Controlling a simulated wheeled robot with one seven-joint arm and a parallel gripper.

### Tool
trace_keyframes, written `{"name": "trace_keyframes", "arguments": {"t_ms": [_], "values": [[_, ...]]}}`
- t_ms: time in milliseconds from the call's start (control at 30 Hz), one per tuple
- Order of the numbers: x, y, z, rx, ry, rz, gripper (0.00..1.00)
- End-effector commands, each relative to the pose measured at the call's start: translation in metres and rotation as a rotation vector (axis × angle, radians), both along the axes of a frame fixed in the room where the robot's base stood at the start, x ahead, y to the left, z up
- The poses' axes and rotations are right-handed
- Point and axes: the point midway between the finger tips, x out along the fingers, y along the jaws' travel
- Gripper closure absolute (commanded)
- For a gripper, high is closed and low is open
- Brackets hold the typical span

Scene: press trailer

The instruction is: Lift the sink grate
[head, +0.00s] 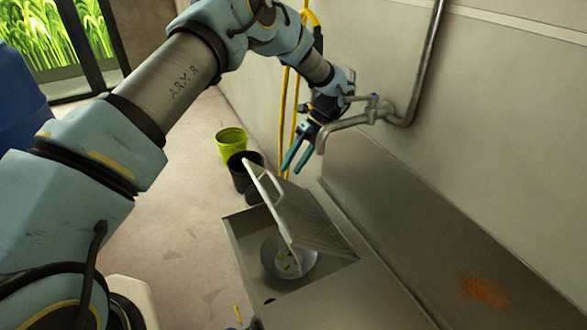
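The sink grate (310,222) is a grey ribbed metal plate with a loop handle (266,184) at its upper left edge. It stands steeply tilted in the metal sink (240,245), its handle edge raised. My gripper (291,170) is above and a little right of the handle, beside the tap. Its two teal fingers point down-left with a gap between them. It looks open and empty, apart from the grate. Below the grate, a round metal drain basin (272,262) with small green bits shows in the sink. The grate hides part of it.
A metal tap (340,124) on the wall pipe is close to the right of my gripper. A yellow-green bucket (231,143), a black bucket (238,173) and a yellow hose (284,105) are behind the sink.

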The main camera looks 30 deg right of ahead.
Motion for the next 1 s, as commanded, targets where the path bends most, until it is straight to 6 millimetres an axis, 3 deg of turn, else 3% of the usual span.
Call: {"name": "trace_keyframes", "arguments": {"t_ms": [200,400,600,1000], "values": [[0.001,0.000,0.044,-0.001,-0.005,0.002,0.55],[0.000,0.001,0.072,0.002,-0.002,0.001,0.55],[0.000,0.001,0.082,0.003,-0.001,0.002,0.55],[0.000,0.001,0.082,0.004,-0.002,0.002,0.55]]}}
